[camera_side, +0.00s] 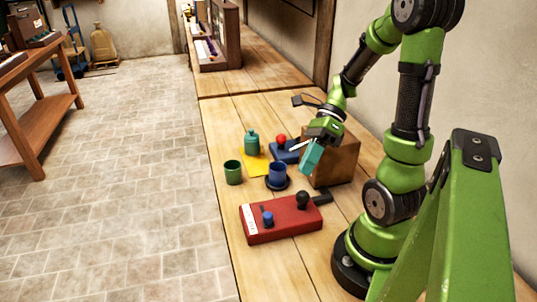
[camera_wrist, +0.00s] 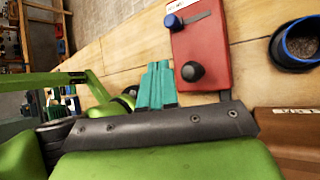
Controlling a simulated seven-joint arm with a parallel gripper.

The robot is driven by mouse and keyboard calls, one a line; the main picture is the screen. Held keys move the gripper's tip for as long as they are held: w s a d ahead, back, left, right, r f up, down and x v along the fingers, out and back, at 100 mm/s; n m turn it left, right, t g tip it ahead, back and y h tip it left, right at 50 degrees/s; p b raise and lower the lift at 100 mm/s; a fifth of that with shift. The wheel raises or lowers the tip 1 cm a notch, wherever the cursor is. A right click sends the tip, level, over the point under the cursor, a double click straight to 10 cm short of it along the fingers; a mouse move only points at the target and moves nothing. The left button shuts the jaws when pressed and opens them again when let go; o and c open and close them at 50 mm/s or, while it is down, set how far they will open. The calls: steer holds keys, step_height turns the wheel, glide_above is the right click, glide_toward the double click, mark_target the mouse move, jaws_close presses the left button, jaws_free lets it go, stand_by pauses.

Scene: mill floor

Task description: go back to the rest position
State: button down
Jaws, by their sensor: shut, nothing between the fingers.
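My gripper (camera_side: 311,158) has teal fingers that are closed together with nothing between them. In the side view it hangs above the table, pointing down, in front of the brown wooden box (camera_side: 342,163). The blue cup (camera_side: 278,173) on its dark saucer is just left of it in the picture. In the wrist view the shut fingers (camera_wrist: 157,68) show beside the red control box (camera_wrist: 207,45), with bare planks behind them. I cannot tell the exact gap between the fingers and the wooden box.
The red box (camera_side: 285,222) has a black knob and a blue knob. A green cup (camera_side: 233,173), teal jar (camera_side: 252,142), yellow square (camera_side: 256,164) and blue box with a red ball (camera_side: 287,152) stand left of my gripper. The near table (camera_side: 272,277) is bare.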

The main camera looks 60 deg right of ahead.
steer(key=w+a+r+n+t+h, duration=0.2)
steer(key=a+r+n, duration=0.3)
steer(key=n, duration=0.7)
steer(key=w+a+r+n+t+h, duration=0.2)
steer(key=a+r+n+h, duration=0.3)
steer(key=n, duration=0.7)
steer(key=shift+w+a+n+t, duration=0.15)
steer(key=shift+a+n+t, duration=0.3)
steer(key=shift+t, duration=0.45)
